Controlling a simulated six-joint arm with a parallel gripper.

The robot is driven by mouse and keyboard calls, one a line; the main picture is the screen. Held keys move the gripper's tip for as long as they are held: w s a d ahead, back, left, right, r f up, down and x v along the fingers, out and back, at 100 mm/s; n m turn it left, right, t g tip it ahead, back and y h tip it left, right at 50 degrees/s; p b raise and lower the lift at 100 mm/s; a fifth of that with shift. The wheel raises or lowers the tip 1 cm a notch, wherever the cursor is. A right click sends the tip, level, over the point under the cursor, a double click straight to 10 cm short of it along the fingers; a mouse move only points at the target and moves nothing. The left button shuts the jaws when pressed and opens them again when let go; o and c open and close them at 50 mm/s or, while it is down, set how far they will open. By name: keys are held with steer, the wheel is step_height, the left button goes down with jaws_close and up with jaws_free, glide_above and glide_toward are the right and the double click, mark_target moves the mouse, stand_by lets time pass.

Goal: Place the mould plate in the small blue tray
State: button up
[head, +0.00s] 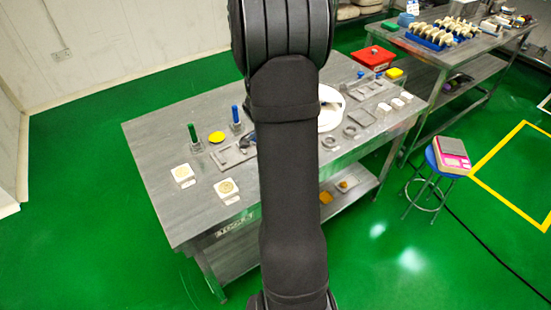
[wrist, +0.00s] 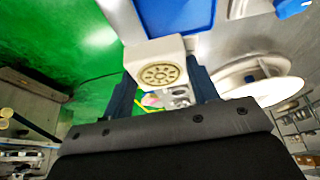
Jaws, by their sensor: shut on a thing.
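The mould plate (wrist: 155,50) is a pale cream block with a round, flower-like pattern on its face. In the wrist view my gripper (wrist: 162,80) is shut on it, with one dark blue finger on each side. A flat blue surface with a pale border (wrist: 175,14) shows just above the plate at the top of the wrist view; it looks like the small blue tray, but it is cut off by the frame. I cannot tell the gap between plate and tray. In the head view my arm hides the gripper and the held plate.
A white round dish (wrist: 262,88) lies to the right in the wrist view. In the head view two pale plates (head: 182,173) (head: 227,188) lie at the table's left front, near green and blue upright handles (head: 192,133) (head: 235,114). A red box (head: 372,57) stands at the back right.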

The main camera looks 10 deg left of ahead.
steer(key=a+f, duration=0.1)
steer(key=a, duration=0.1)
steer(key=shift+w+a+f, duration=0.35)
steer(key=shift+w+a, duration=0.05)
steer(key=shift+f, duration=2)
steer(key=shift+f, duration=0.1)
steer(key=o, duration=1)
steer(key=shift+o, duration=0.2)
steer(key=v, duration=1.2)
